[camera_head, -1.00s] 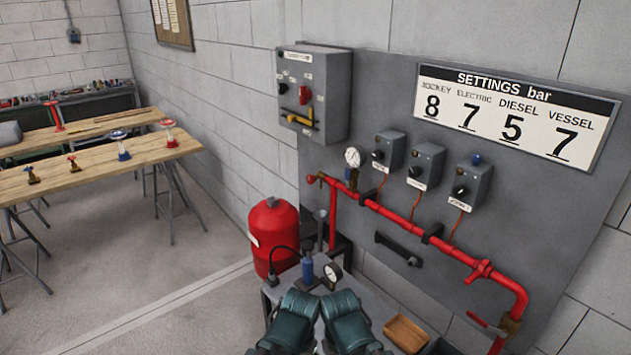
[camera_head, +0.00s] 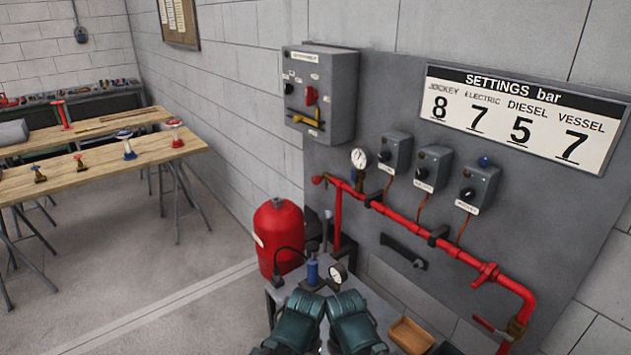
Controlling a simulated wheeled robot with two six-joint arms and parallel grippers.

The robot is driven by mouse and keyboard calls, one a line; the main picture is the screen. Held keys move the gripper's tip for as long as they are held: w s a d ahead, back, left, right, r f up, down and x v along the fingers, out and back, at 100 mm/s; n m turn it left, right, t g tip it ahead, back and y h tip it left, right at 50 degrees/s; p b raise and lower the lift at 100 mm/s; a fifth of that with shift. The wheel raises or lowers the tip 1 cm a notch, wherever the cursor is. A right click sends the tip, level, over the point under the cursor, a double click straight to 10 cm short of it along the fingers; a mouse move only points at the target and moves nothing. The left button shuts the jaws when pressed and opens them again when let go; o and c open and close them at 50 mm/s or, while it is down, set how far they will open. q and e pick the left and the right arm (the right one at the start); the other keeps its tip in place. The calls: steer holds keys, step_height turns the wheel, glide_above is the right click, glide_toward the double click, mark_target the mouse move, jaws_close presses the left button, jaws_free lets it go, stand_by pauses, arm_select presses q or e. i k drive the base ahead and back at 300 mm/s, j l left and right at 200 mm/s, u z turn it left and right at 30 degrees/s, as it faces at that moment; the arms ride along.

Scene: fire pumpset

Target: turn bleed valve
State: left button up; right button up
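A red pipe (camera_head: 410,226) with a pressure gauge (camera_head: 359,157) runs along the grey wall panel. Its left end has a small red knob (camera_head: 317,180). A red fitting (camera_head: 486,273) sits near its right bend, and a red lever (camera_head: 490,325) is beside the brass fitting at lower right. I cannot tell which of these is the bleed valve. My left gripper (camera_head: 306,300) and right gripper (camera_head: 344,300) show only as dark green bodies side by side at the bottom middle. Their fingers are not visible. Both appear apart from the pipe, below and left of it.
A small stand (camera_head: 277,296) holds a blue pump (camera_head: 312,271) and a gauge (camera_head: 338,274) just beyond my grippers. A red tank (camera_head: 277,235) stands behind it. A wooden tray (camera_head: 411,335) is at lower right. Workbenches (camera_head: 95,168) with valves stand left; floor between is clear.

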mark_target(317, 179)
steer(key=i+j+z, duration=0.1)
steer(key=i+j, duration=0.15)
steer(key=i+j+z, duration=0.15)
steer(key=i+j, duration=0.15)
steer(key=i+j+z, duration=0.1)
steer(key=j, duration=0.4)
steer(key=i+j+z, duration=0.1)
steer(key=i+j, duration=0.25)
